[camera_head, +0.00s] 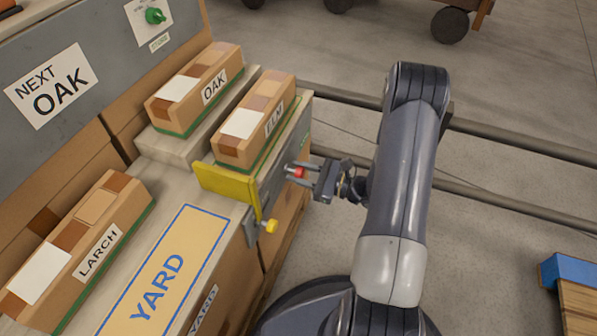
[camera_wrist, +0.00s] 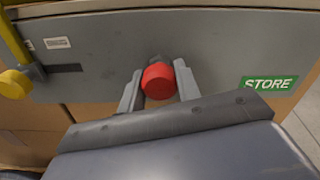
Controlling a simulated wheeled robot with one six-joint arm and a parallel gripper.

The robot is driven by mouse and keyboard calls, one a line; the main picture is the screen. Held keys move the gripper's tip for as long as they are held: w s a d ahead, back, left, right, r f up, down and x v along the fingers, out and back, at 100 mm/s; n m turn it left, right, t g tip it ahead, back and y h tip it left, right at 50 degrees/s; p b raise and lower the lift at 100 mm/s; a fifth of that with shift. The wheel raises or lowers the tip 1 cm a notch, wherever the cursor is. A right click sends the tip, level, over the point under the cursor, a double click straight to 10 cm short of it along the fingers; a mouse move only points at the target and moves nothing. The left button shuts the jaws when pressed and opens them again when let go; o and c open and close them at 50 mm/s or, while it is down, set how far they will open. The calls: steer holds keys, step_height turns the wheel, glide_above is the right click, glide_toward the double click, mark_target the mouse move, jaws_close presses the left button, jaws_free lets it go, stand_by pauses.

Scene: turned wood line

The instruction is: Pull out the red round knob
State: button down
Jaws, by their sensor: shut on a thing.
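The red round knob (camera_wrist: 158,80) sits on a grey panel (camera_wrist: 215,50) and shows between the fingers of my gripper (camera_wrist: 160,92) in the wrist view. My gripper is shut on the knob, with one finger on each side. In the head view the knob (camera_head: 299,172) is at the right end of the bench, with my gripper (camera_head: 305,174) reaching it from the right. The knob's stem is mostly hidden behind its head, so how far it stands out is hard to tell.
A yellow knob (camera_head: 270,226) on a lever and a yellow bar (camera_head: 228,182) are left of the red knob. Boxes marked ELM (camera_head: 275,88), OAK (camera_head: 218,70) and LARCH (camera_head: 82,245) lie on the bench. A green STORE label (camera_wrist: 268,83) is right of the knob. Rails cross the floor behind my arm.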

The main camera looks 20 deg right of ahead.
mark_target(303, 174)
steer(key=v, duration=0.3)
steer(key=c, duration=1)
jaws_free()
steer(key=shift+d, duration=0.1)
steer(key=shift+c, duration=0.2)
steer(key=p+v, duration=0.2)
steer(key=v, duration=0.9)
steer(key=shift+a, duration=0.2)
steer(key=b+x, duration=0.2)
steer(key=x, duration=1.1)
steer(key=shift+d, duration=0.1)
